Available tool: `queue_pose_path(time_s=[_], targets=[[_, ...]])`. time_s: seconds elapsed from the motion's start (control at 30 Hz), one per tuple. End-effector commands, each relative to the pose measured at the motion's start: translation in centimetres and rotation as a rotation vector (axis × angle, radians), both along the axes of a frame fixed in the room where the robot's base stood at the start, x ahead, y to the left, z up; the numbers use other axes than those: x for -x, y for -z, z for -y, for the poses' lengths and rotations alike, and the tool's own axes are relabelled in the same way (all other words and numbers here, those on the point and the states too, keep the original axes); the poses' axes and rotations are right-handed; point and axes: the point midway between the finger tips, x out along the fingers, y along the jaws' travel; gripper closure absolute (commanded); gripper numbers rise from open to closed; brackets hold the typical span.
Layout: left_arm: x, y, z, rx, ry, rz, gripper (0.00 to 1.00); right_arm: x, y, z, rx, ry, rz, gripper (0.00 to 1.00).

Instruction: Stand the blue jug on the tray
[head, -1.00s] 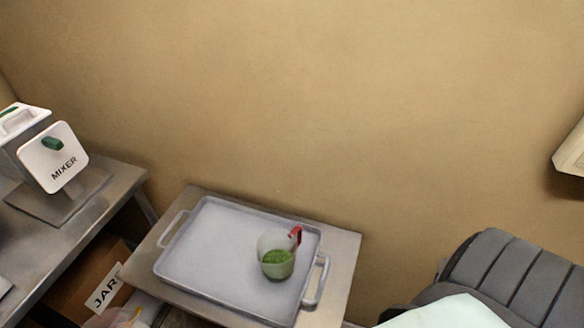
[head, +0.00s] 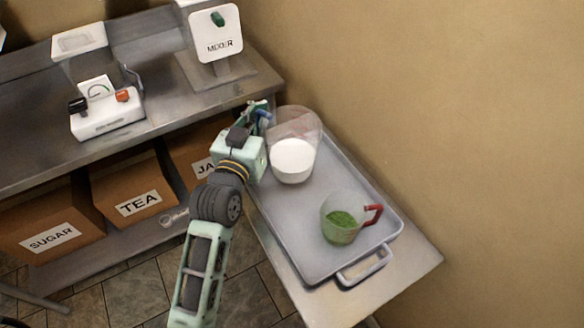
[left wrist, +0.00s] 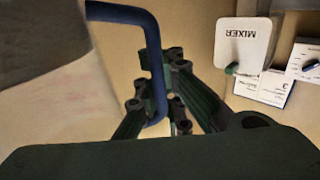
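The blue jug is a clear jug (head: 296,128) with white contents and a blue handle (left wrist: 158,75). In the head view it is upright over the far end of the grey tray (head: 372,188). I cannot tell whether its base touches the tray. My left gripper (head: 262,116) comes from the left at the jug's handle side. In the left wrist view its fingers (left wrist: 158,98) are closed around the handle. My right gripper is not in view.
A clear jug with green contents and a red handle (head: 342,222) stands on the tray's near part. The mixer (head: 216,35) and a white scale-like device (head: 106,112) are on the steel counter (head: 165,105) at left. Labelled boxes (head: 133,190) sit below. A wall rises at right.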

Motion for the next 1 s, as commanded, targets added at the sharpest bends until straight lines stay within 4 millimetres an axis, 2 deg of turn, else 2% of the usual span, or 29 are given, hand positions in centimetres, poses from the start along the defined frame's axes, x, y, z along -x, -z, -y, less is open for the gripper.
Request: queue_pose_path(time_s=[0.1,0.53,1.0], targets=[[0.1,2.3,0.0,0.0,0.0,-0.001,1.0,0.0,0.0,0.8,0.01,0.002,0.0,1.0],[0.1,7.3,0.0,-0.001,0.0,0.001,1.0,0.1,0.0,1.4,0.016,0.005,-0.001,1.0],[0.1,8.0,-0.1,-0.001,0.0,0.001,1.0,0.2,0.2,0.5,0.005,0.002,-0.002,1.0]])
